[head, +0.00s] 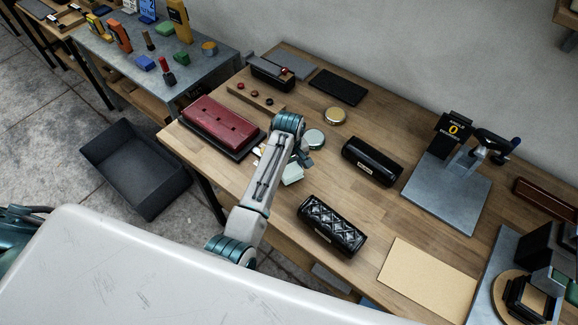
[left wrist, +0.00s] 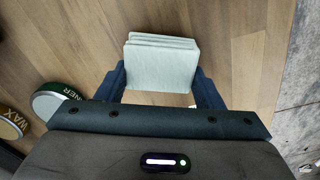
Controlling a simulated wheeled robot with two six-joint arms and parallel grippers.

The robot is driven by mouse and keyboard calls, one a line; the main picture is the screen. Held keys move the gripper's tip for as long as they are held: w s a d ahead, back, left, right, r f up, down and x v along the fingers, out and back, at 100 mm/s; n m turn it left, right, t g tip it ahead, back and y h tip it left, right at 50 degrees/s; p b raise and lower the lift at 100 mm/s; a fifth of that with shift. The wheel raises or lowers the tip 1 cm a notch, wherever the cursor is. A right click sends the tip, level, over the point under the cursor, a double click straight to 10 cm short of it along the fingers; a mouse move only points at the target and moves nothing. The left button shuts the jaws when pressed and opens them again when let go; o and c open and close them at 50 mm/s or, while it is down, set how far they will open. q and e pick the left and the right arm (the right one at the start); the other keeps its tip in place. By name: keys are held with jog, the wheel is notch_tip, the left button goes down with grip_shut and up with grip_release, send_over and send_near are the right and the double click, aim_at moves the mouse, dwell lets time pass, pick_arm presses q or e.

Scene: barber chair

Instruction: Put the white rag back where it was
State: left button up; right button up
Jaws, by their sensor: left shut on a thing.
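The white rag (left wrist: 161,62) is a pale, folded square pad between the two fingers of my left gripper (left wrist: 162,84) in the left wrist view. The fingers press on its left and right edges. In the head view the rag (head: 292,174) shows as a small pale patch beside the left gripper (head: 297,163), over the wooden bench (head: 375,215). My left arm hides part of it. I cannot tell whether the rag touches the bench. My right gripper is not seen.
A green-rimmed tin (head: 314,139) and a gold tin (head: 335,116) stand behind the gripper. A red case (head: 220,126) lies to the left. Black cases (head: 372,161) and (head: 332,225) lie to the right. Bare wood lies between them. A dark bin (head: 137,168) stands on the floor.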

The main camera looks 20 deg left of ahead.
pick_arm(q)
jog(key=shift+f, duration=0.65)
jog(key=shift+s+a, duration=0.1)
jog(key=o, duration=1)
jog(key=shift+f, duration=0.1)
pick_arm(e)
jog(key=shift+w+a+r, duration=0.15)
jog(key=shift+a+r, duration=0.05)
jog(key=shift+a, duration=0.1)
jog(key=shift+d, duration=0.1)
